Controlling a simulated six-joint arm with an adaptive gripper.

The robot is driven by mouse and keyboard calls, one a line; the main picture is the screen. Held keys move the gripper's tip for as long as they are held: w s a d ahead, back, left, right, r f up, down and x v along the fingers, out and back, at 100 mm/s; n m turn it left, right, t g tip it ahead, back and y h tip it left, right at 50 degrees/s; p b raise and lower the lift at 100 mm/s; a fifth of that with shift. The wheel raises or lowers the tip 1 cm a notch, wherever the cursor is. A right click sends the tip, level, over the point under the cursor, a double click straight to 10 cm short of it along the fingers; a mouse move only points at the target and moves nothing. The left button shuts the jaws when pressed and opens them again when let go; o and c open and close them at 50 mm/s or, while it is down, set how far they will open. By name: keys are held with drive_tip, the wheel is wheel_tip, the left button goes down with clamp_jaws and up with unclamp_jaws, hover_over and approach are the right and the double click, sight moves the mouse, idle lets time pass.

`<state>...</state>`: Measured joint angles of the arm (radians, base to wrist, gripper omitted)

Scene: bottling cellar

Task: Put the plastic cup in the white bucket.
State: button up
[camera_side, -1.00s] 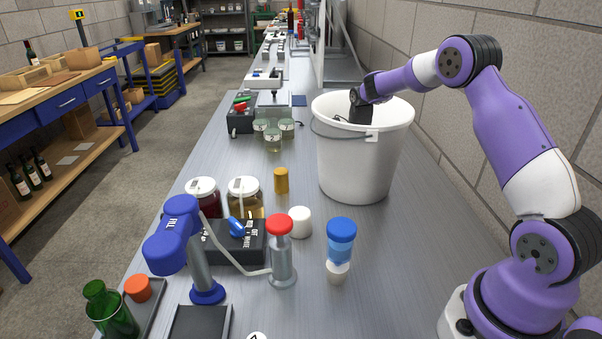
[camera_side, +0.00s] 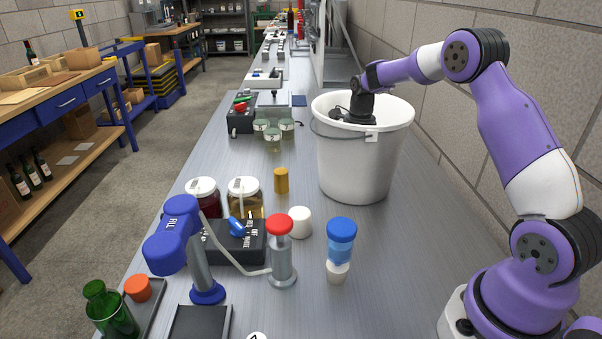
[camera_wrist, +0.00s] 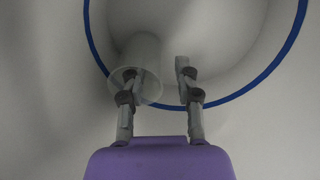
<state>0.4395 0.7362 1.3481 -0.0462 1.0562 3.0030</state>
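The white bucket (camera_side: 358,165) stands upright on the bench in the side view. My gripper (camera_wrist: 157,78) is at the bucket's mouth, pointing down; its fingers are hidden behind the bucket wall in the side view. In the wrist view the fingers are apart, with a gap between them. A translucent plastic cup (camera_wrist: 146,55) shows inside the bucket (camera_wrist: 50,110), at the left finger, which overlaps its rim. The cup does not fill the gap and does not look clamped. Whether the finger touches it I cannot tell. The cup is hidden in the side view.
In front of the bucket stand a yellow cylinder (camera_side: 281,181), a white cap (camera_side: 299,222), a blue-topped stack (camera_side: 340,243) and a red-topped post (camera_side: 280,250). Jars (camera_side: 244,197) and small glasses (camera_side: 273,141) are to the left. A wall is close on the right.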

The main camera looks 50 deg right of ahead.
wheel_tip(320, 180, up, 5)
drive_tip(key=shift+d+r, duration=0.1)
idle(0.3)
